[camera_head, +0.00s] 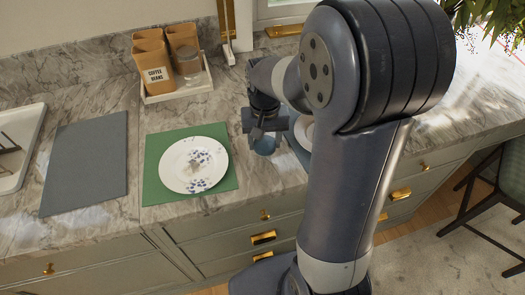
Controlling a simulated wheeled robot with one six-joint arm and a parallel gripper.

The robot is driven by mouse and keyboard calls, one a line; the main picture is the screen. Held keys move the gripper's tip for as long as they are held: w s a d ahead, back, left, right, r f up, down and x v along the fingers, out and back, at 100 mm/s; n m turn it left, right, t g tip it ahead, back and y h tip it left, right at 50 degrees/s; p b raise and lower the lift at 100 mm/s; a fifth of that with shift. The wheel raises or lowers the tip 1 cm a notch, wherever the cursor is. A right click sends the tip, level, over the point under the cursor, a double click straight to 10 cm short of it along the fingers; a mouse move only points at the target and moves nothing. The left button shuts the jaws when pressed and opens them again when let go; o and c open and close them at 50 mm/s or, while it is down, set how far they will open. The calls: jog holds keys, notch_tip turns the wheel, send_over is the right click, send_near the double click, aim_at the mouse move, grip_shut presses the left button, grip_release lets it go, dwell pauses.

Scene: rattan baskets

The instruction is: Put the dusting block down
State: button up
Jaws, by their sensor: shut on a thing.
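My gripper (263,135) is above the marble counter, to the right of the green mat, and points down. It is shut on a small blue thing (265,147), which I take to be the dusting block. Only its lower part shows below the fingers, and its full shape is hidden. I cannot tell whether it touches the counter.
A white plate with blue flowers (179,164) lies on a green mat (150,187). A grey mat (88,160) at the left is bare. A tray (180,94) holds brown canisters and a jar. My arm partly hides another plate (304,132) on a blue mat.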

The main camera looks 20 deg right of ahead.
aim_at(265, 151)
notch_tip(265, 151, down, 4)
jog(key=shift+f, duration=0.15)
dwell(0.3)
